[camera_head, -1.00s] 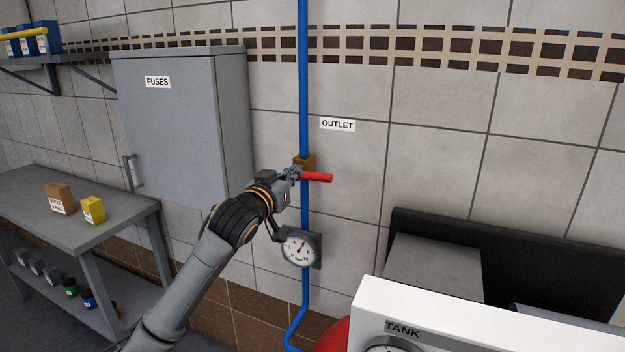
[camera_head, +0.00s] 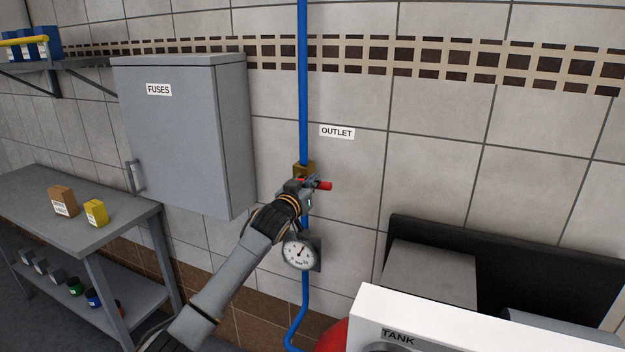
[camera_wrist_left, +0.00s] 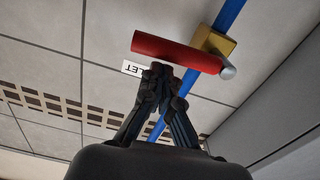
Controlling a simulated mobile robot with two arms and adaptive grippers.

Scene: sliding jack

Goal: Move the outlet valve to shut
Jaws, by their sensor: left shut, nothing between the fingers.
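The outlet valve has a red lever (camera_head: 325,185) on a brass body (camera_head: 304,169), set on a vertical blue pipe (camera_head: 303,80) under the OUTLET label (camera_head: 337,132). The lever points sideways to the right, across the pipe. In the left wrist view the red lever (camera_wrist_left: 178,52) lies just beyond the fingertips, with the brass body (camera_wrist_left: 214,43) at its right end. My left gripper (camera_head: 312,184) is in front of the lever and hides part of it. Its fingers (camera_wrist_left: 158,72) are shut with nothing between them, close to the lever; contact is unclear. My right gripper is not in view.
A pressure gauge (camera_head: 299,254) sits on the pipe below the valve. A grey FUSES cabinet (camera_head: 175,130) is on the wall at left, above a workbench (camera_head: 100,231) with small boxes. A white TANK panel (camera_head: 450,325) stands at lower right. The wall right of the valve is clear.

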